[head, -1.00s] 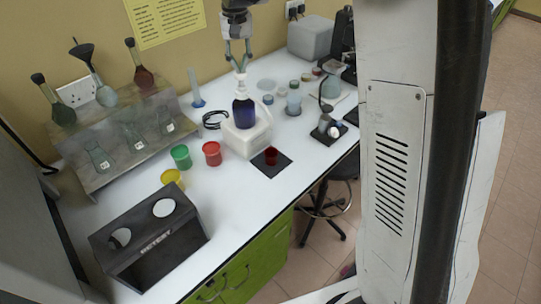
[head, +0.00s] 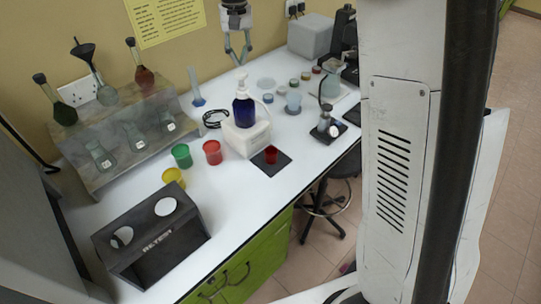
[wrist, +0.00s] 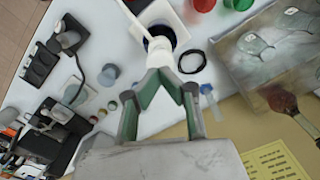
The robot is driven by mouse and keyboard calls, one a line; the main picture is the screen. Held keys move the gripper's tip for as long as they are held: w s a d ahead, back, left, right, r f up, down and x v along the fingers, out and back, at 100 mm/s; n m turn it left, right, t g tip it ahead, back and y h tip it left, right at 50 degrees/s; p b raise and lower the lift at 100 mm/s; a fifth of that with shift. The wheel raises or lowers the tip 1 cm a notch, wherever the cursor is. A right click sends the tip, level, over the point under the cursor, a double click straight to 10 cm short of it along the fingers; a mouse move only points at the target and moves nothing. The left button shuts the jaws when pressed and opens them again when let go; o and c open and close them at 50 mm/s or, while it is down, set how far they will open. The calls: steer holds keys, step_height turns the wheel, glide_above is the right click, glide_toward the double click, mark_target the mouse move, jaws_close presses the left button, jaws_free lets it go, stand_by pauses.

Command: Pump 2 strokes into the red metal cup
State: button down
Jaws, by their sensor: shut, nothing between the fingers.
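The pump bottle is dark blue (head: 243,112) with a white pump head (head: 240,81). It stands upright in a white block-shaped holder (head: 248,139). The small dark red metal cup (head: 271,154) stands on a black square mat (head: 272,169) in front of the holder, to its right. My gripper (head: 240,62) is shut and empty, just above the pump head in the head view; a small gap seems to show between them. In the wrist view my fingertips (wrist: 165,72) meet close to the white pump head (wrist: 136,42), which partly hides the blue bottle (wrist: 160,37).
Green (head: 181,155), red (head: 212,152) and yellow (head: 173,177) cups stand left of the holder. A dark RETEST box (head: 150,246) is at the front left. A flask rack (head: 128,135) stands at the back left. Jars and instruments occupy the right. The front-middle bench is clear.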

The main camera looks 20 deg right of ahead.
mark_target(241, 72)
steer(key=shift+f, duration=0.1)
steer(key=shift+f+b, duration=1.55)
steer(key=shift+f, duration=0.7)
steer(key=shift+r, duration=0.1)
steer(key=shift+r+p, duration=1.2)
steer(key=shift+r, duration=1.05)
step_height(241, 72, up, 6)
steer(key=p, duration=0.3)
steer(key=shift+s, duration=0.1)
